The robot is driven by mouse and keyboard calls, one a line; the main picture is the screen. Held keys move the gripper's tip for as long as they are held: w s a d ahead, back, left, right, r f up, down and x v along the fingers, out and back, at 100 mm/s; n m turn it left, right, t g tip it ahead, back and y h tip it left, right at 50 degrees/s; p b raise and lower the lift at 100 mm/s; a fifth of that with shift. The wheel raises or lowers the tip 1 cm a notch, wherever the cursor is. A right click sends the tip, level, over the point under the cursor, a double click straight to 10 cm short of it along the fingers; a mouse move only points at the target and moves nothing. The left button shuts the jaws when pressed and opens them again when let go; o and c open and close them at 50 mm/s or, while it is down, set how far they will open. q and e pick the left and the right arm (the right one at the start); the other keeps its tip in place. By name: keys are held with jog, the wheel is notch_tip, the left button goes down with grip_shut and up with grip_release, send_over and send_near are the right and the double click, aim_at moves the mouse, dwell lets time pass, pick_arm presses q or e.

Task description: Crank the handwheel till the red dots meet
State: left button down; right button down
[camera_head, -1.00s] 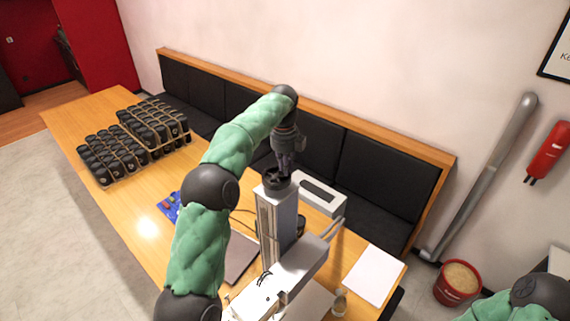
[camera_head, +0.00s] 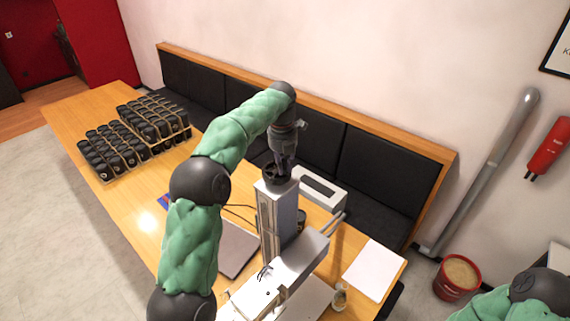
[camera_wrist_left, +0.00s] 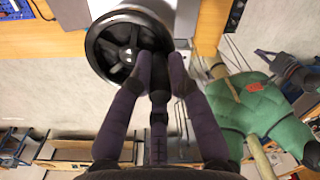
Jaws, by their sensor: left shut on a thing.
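The laser marker's grey column (camera_head: 283,222) stands on the table, with its black handwheel (camera_head: 270,178) on top. In the left wrist view the round spoked handwheel (camera_wrist_left: 103,45) lies just beyond my fingers. My left gripper (camera_head: 283,166) reaches down to the wheel from above. In the left wrist view its fingers (camera_wrist_left: 160,72) are closed together at the wheel's right side. They are shut on the wheel's crank handle, which they mostly hide. The marker's white body (camera_head: 262,298) extends toward the front. I cannot make out red dots. My right gripper is out of view.
Racks of black cylinders (camera_head: 150,128) stand at the table's far left. A grey box (camera_head: 322,188) is behind the column, a laptop (camera_head: 238,250) left of it. White paper (camera_head: 374,270) and a small jar (camera_head: 340,297) lie to the right. A black bench backs the table.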

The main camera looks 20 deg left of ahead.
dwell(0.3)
pick_arm(q)
jog(key=c, duration=1.1)
grip_release()
jog(key=shift+s, duration=0.1)
jog(key=shift+c, duration=0.2)
jog(key=shift+a+r, duration=0.2)
jog(key=shift+r, duration=3.45)
